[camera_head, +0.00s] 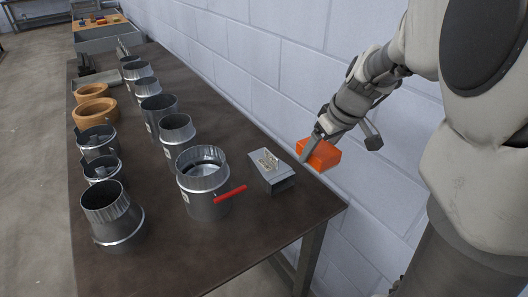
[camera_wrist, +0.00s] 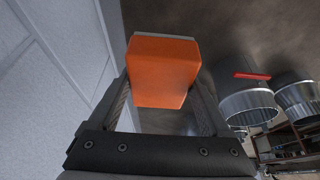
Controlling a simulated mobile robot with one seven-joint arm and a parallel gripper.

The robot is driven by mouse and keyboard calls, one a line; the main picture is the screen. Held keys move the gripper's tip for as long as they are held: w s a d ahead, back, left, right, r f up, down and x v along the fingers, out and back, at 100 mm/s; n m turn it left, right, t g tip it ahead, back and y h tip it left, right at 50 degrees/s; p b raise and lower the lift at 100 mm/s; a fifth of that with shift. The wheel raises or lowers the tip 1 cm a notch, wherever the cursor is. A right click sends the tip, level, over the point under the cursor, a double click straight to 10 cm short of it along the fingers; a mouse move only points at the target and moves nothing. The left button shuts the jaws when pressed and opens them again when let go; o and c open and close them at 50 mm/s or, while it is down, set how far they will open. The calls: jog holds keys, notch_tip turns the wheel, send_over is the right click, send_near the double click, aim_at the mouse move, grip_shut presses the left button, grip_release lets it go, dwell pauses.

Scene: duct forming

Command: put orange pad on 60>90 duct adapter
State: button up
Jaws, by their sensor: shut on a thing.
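My gripper (camera_wrist: 163,85) is shut on the orange pad (camera_wrist: 165,62), a block with its sides between the two fingers. In the head view my gripper (camera_head: 312,148) holds the orange pad (camera_head: 322,155) up near the wall, to the right of the table and the grey box. The pad is apart from all ducts. Several metal duct pieces stand upright on the table. Narrow-topped ones include a front left piece (camera_head: 108,215) and a middle right piece (camera_head: 179,145). I cannot read any size labels, so I cannot tell which is the 60>90 adapter.
A wide duct with a red handle (camera_head: 204,190) stands at the right front of the dark table (camera_head: 150,265). Beside it is a grey rectangular box piece (camera_head: 271,176). Tan rings (camera_head: 95,108) sit farther back left. A white block wall (camera_head: 240,85) runs along the right.

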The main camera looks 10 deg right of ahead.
send_over(269, 176)
jog(key=s, duration=0.2)
jog(key=f, duration=0.6)
jog(key=shift+w+d+f, duration=0.25)
jog(key=shift+f, duration=0.1)
jog(key=shift+f+b, duration=0.45)
jog(key=shift+f, duration=1.5)
jog(key=shift+f, duration=0.15)
jog(key=o, duration=1.3)
